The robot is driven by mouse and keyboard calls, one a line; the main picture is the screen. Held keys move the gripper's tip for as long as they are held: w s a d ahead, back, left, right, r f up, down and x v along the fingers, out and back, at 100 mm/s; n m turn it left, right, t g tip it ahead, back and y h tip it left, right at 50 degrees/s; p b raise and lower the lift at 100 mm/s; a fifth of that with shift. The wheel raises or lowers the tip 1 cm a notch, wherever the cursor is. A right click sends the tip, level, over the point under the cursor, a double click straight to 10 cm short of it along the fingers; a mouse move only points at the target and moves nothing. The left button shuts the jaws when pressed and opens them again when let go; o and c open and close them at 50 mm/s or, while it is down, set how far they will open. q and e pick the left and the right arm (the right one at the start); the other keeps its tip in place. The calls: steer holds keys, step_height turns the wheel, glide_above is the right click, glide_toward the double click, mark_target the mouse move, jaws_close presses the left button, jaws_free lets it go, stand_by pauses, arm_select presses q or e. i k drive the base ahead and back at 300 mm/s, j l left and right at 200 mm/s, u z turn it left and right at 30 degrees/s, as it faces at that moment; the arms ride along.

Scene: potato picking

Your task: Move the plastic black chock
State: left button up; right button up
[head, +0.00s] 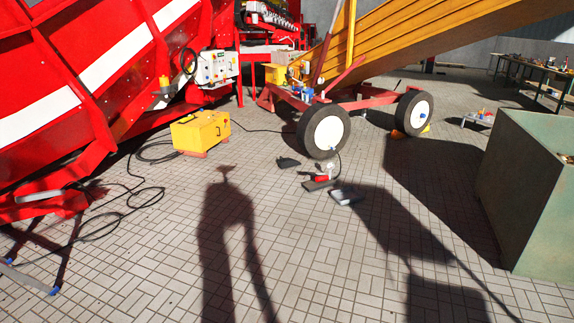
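A small dark wedge-like piece (289,163), which looks like the black plastic chock, lies on the paved floor in the head view. It is just left of and in front of the near wheel (325,131) of the yellow conveyor, apart from the tyre. A second dark, flat piece (317,186) lies closer to me, below that wheel, with a small red item (322,178) on or against it. At this size I cannot tell for certain which dark piece is the chock. Neither of my grippers is in view.
A grey box-like item (345,196) lies beside the dark pieces. A yellow box (201,132) stands left, with black cables (128,198) on the floor near it. A large green crate (520,190) stands right. The paved floor in front is clear, crossed by shadows.

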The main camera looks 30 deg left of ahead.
mark_target(283, 163)
steer(key=i+j+u, duration=0.8)
steer(key=i, duration=0.15)
steer(key=i+u, duration=0.45)
steer(key=i+j, duration=0.1)
steer(key=i, duration=4.3)
steer(key=j+u, duration=0.05)
steer(key=j, duration=0.1)
